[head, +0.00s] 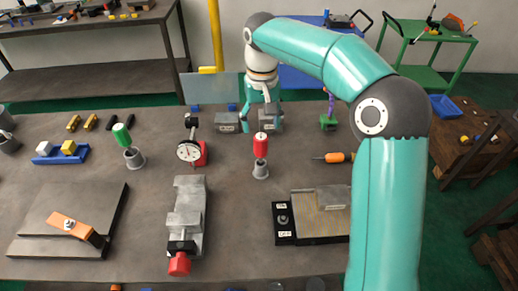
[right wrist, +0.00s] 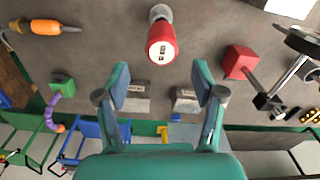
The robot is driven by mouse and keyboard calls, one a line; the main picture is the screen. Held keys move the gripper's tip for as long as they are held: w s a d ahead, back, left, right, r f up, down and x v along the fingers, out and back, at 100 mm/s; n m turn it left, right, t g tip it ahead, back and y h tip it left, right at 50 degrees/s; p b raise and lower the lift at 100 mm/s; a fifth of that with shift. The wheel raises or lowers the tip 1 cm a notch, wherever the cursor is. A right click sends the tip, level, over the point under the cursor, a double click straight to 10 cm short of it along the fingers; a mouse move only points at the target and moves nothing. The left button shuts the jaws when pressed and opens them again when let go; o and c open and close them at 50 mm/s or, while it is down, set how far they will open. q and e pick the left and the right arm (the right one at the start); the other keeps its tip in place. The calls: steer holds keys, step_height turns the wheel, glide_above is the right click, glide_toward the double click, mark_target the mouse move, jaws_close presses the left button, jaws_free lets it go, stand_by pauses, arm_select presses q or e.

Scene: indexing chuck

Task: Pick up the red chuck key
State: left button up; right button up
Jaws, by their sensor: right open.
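The red chuck key (head: 260,146) stands upright in a small grey round holder (head: 261,169) near the middle of the bench. In the right wrist view its red handle (right wrist: 162,45) faces the camera, with a pale marked end, and the holder shows behind it. My right gripper (head: 261,112) is open and empty on the far side of the key. In the right wrist view the spread fingers (right wrist: 161,82) point toward the key, which lies beyond the tips and roughly centred between them. My left gripper is in neither view.
A dial gauge (head: 189,151) on a red base and a grey vise (head: 187,215) stand left of the key. A green-handled key (head: 121,135) stands in its own holder farther left. Two grey blocks (head: 228,122) lie behind, and an orange-handled screwdriver (head: 334,157) lies right.

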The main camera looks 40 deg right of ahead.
mark_target(261, 136)
steer(key=shift+s+a+f, duration=0.1)
steer(key=shift+a+f, duration=0.05)
steer(key=shift+f, duration=1.3)
steer(key=shift+s+a+f, duration=0.1)
steer(key=shift+f, duration=1.35)
jaws_close()
